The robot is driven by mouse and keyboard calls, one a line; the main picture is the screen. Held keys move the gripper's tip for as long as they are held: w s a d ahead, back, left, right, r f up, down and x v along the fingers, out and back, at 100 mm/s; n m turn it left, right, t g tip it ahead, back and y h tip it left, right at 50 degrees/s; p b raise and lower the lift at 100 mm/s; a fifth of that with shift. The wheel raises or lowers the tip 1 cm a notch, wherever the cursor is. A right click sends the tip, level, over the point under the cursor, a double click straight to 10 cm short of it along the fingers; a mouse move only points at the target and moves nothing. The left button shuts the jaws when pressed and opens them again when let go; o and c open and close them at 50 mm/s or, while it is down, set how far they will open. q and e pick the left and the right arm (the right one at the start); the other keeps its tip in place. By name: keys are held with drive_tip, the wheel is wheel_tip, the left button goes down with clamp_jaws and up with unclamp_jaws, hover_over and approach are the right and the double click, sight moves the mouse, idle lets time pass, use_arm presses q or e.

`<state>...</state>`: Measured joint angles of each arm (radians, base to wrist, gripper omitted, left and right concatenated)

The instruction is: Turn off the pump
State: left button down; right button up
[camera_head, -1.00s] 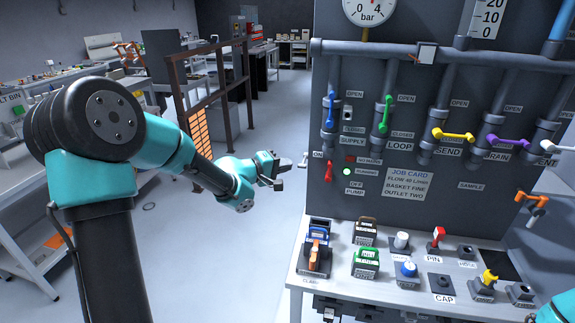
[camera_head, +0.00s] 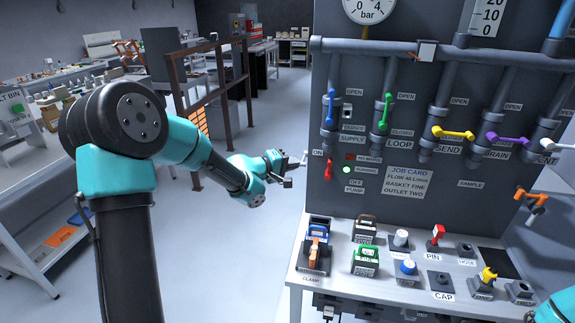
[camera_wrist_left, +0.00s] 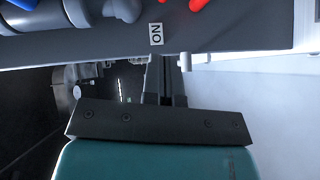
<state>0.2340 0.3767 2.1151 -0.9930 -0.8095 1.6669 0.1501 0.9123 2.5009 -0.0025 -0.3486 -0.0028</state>
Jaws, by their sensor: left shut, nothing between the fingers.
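The red pump lever (camera_head: 328,170) is on the left edge of the dark panel, between the ON label (camera_head: 317,153) and the OFF label (camera_head: 357,183). The PUMP label (camera_head: 355,190) is below. A green lamp (camera_head: 347,170) glows by the RUNNING label (camera_head: 367,170). My left gripper (camera_head: 302,161) is shut and empty, just left of the panel edge and the lever, apparently apart from it. In the left wrist view, the closed fingers (camera_wrist_left: 166,70) point toward the panel edge near the ON label (camera_wrist_left: 156,33); part of a red lever (camera_wrist_left: 198,4) shows at the top. My right gripper is out of view.
Valve levers in blue (camera_head: 330,110), green (camera_head: 386,113), yellow (camera_head: 453,134) and purple (camera_head: 506,140) line the panel. The white bench (camera_head: 292,272) below holds several small parts. A brown rack (camera_head: 222,95) stands behind my left arm. The floor left of the panel is clear.

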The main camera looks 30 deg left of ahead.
sight(329, 169)
use_arm(q)
drive_tip(key=w+d, duration=0.2)
drive_tip(key=w+d+f, duration=0.1)
drive_tip(key=w+d, duration=0.3)
drive_tip(key=shift+d+f, duration=0.35)
drive_tip(key=shift+d, duration=0.05)
drive_tip(key=shift+w+d+r, duration=0.1)
drive_tip(key=shift+d+r, duration=0.1)
drive_tip(key=shift+d, duration=0.2)
